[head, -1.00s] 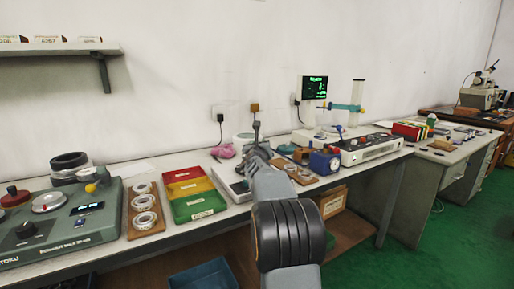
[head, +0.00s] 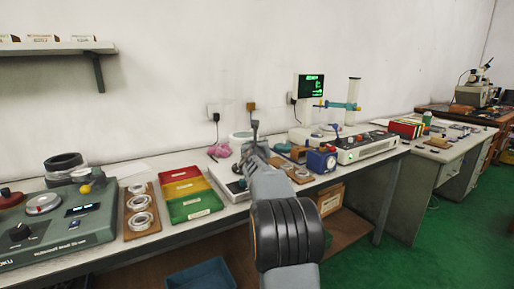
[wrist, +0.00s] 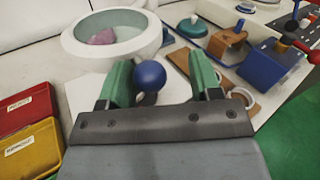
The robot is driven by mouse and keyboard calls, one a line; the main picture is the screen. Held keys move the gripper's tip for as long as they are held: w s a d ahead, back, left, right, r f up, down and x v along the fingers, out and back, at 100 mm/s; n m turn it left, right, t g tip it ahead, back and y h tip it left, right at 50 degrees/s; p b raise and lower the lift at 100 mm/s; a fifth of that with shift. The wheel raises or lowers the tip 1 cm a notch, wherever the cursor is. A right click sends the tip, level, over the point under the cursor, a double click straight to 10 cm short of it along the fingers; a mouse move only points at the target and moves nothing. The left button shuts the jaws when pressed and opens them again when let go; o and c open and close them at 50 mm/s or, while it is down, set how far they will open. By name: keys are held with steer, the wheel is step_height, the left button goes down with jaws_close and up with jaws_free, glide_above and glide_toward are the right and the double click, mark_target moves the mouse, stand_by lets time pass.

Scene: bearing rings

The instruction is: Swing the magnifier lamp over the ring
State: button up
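The magnifier lamp's round white head (wrist: 75,42) appears at the upper left of the wrist view, with a pink thing seen inside its rim. In the head view a pale round head (head: 240,136) shows just behind my gripper (head: 255,129). A dark blue ball knob (wrist: 149,76) lies between the green fingers of my gripper (wrist: 162,78), close to the left finger. A gap is left to the right finger, so the gripper is open. A metal ring (wrist: 245,97) shows beside the right finger; several rings sit on a wooden board (head: 129,218) at the left.
Red, yellow and green trays (head: 197,207) stand left of my arm. A blue block-shaped device (head: 321,161) and a long grey instrument (head: 368,149) stand to the right. A green machine (head: 62,236) fills the bench's left end. Green floor is clear at the right.

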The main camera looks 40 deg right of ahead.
steer(key=v, duration=1.3)
steer(key=shift+s+a+b, duration=0.2)
steer(key=shift+s+b, duration=0.1)
steer(key=shift+b, duration=0.1)
steer(key=s+a+r+m+g+y+p, duration=0.1)
steer(key=s+a+r+m+g+p, duration=0.55)
steer(key=m+p, duration=0.8)
steer(key=s+a+f+m+g+y+p, duration=0.1)
steer(key=s+a+m+y+p, duration=0.4)
steer(key=s+a+m, duration=0.2)
steer(key=s+a+f+m+g+y+p, duration=0.1)
steer(key=s+a+m+y+p, duration=0.5)
steer(key=a, duration=0.6)
steer(key=shift+s+a+f+m+g, duration=0.25)
steer(key=shift+s+m+g, duration=0.4)
steer(key=shift+m, duration=0.6)
